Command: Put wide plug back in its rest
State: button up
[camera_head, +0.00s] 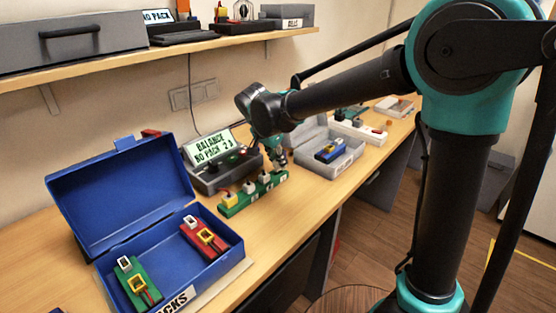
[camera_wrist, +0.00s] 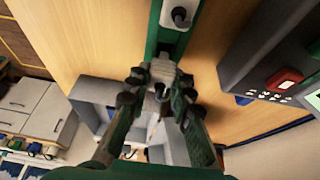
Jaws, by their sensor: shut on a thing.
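A green rest strip (camera_head: 252,195) lies on the bench, with a yellow plug (camera_head: 229,200) at its left end and white plugs (camera_head: 249,187) along it. My gripper (camera_head: 280,161) is at the strip's right end, pointing down. In the wrist view my gripper (camera_wrist: 160,90) is shut on a light grey plug (camera_wrist: 161,72), which I take to be the wide plug. The green strip (camera_wrist: 171,38) runs behind it, with another pale plug (camera_wrist: 180,17) farther along. I cannot tell whether the held plug is seated in the strip or just above it.
A grey balance device (camera_head: 215,172) with a lit screen stands behind the strip. An open blue case (camera_head: 110,275) with red and green packs is at the front left. An open grey case (camera_head: 345,165) with a blue pack is to the right. A shelf (camera_head: 150,56) hangs above.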

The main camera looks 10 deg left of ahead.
jog(key=shift+f, duration=0.85)
jog(key=o, duration=1)
jog(key=v, duration=1.2)
jog(key=shift+s+a, duration=0.1)
